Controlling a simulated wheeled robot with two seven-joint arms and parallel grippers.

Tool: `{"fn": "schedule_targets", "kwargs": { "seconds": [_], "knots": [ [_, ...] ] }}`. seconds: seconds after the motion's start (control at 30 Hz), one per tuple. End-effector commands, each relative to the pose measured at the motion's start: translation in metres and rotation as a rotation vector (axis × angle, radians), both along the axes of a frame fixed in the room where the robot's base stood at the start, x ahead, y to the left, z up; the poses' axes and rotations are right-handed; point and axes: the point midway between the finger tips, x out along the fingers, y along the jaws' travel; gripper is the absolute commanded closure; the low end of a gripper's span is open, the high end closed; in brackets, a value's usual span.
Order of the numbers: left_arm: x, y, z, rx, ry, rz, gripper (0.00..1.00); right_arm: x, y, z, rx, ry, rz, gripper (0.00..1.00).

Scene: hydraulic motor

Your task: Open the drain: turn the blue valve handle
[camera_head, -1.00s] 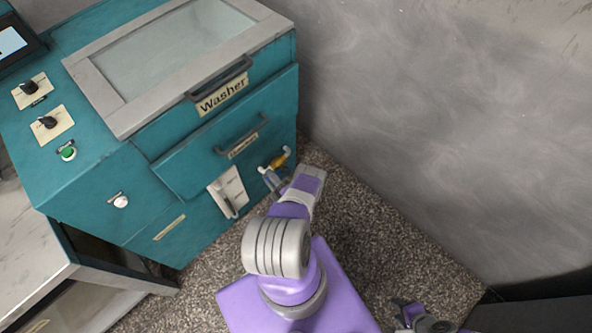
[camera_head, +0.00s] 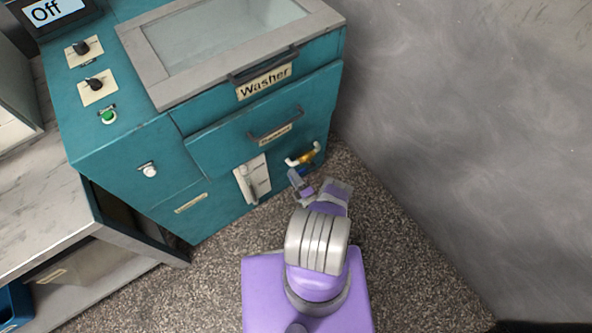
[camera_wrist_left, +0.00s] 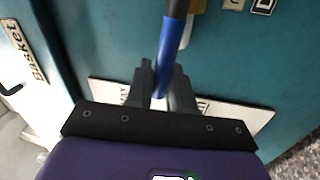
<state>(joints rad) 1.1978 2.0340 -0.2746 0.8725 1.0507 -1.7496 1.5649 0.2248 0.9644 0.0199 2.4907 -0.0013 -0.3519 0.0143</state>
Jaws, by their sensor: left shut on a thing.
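The blue valve handle (camera_wrist_left: 170,48) runs upright between my left gripper's fingers in the left wrist view. My left gripper (camera_wrist_left: 161,72) is shut on its near end. In the head view, my left gripper (camera_head: 299,181) is at the lower right of the teal washer's front, just below the brass valve (camera_head: 305,157) with its pale pipe. Only a bit of blue shows there, and the gripper hides most of the handle. My right gripper is not in view.
The teal washer (camera_head: 140,150) has a drawer with a dark handle (camera_head: 274,128) above the valve and a white panel (camera_head: 253,180) left of it. A grey wall (camera_head: 470,130) rises at the right. The speckled floor (camera_head: 410,260) is clear there.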

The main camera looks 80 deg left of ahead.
Motion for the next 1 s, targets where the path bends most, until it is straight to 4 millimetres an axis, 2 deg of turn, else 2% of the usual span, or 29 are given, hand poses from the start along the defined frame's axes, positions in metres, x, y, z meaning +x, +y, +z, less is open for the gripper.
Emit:
{"fn": "schedule_targets", "kwargs": {
  "seconds": [0.17, 0.2, 0.3, 0.67, 0.77, 1.0],
  "knots": [
    [0.002, 0.0, -0.001, -0.003, 0.0, -0.004, 1.0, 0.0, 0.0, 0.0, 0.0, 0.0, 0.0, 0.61],
    [0.002, 0.0, -0.001, -0.003, 0.0, -0.004, 0.76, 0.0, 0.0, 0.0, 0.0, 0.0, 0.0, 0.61],
    [0.002, 0.0, 0.0, -0.002, 0.001, -0.005, 0.61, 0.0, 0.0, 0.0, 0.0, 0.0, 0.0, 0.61],
    [0.001, 0.0, 0.004, 0.0, 0.002, -0.002, 0.6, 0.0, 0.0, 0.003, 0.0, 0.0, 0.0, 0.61],
    [0.001, 0.001, 0.014, 0.0, 0.002, -0.002, 0.6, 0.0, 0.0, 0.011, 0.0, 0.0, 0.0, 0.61],
    [0.002, 0.001, 0.056, -0.001, 0.001, -0.003, 0.6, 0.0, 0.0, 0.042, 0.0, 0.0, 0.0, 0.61]
  ]
}}
